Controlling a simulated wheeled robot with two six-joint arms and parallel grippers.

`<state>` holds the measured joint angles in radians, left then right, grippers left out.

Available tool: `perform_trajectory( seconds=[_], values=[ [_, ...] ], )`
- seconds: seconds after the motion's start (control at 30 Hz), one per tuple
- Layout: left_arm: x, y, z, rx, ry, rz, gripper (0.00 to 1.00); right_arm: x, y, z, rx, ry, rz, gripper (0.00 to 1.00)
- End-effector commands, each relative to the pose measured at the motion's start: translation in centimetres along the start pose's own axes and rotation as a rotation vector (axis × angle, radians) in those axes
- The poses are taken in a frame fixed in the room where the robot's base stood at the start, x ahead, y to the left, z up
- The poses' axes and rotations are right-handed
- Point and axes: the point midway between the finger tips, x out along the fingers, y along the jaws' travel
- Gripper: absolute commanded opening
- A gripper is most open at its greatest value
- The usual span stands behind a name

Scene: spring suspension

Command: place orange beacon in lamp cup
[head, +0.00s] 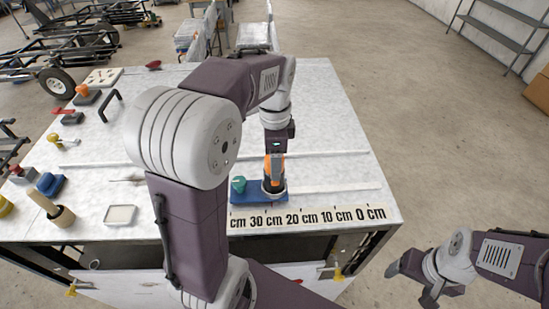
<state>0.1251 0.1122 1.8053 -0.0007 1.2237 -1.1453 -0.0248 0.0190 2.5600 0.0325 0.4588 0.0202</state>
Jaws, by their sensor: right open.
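An orange piece, which looks like the orange beacon (267,167), sits upright in or just above a dark round cup (273,194), which looks like the lamp cup. Whether it is fully seated cannot be told. The cup stands at the right end of a blue base (250,197) near the table's front edge. My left gripper (275,158) points down over the orange piece, with a dark finger in front of it. Whether its jaws grip the piece cannot be told. My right gripper (408,280) is open and empty, off the table's right front corner.
A teal knob (238,185) stands on the blue base left of the cup. A ruler strip (310,217) lies in front. A white tray (120,215), a wooden-handled tool (52,208) and other small parts lie at left. The table's right side is mostly clear.

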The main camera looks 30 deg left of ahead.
Motion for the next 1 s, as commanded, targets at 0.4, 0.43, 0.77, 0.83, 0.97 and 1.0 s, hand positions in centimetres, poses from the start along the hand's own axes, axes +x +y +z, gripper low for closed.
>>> perform_trajectory(
  seconds=[0.4,0.43,0.77,0.83,0.97,1.0],
  values=[
    [-3.2,-0.1,-0.1,0.000,0.002,-0.004,0.66,-0.1,0.0,0.0,0.000,0.000,0.000,0.76],
    [-4.0,-0.1,-0.1,0.000,0.002,-0.005,0.66,-0.1,0.0,0.0,0.000,0.000,0.000,0.76],
    [-11.0,-0.1,-0.1,0.000,0.001,-0.002,0.66,-0.7,0.0,-0.1,0.000,0.000,0.000,0.76],
    [-11.7,-0.1,0.0,0.000,0.000,-0.001,0.66,-0.8,0.0,-0.1,0.000,0.000,0.000,0.76],
    [-12.3,0.0,0.0,0.000,0.000,0.001,0.66,-0.8,0.0,-0.1,0.000,0.000,0.000,0.76],
    [-12.3,0.0,0.0,0.000,0.000,0.001,0.66,-0.8,0.0,-0.1,0.000,0.000,0.000,0.76]
  ],
)
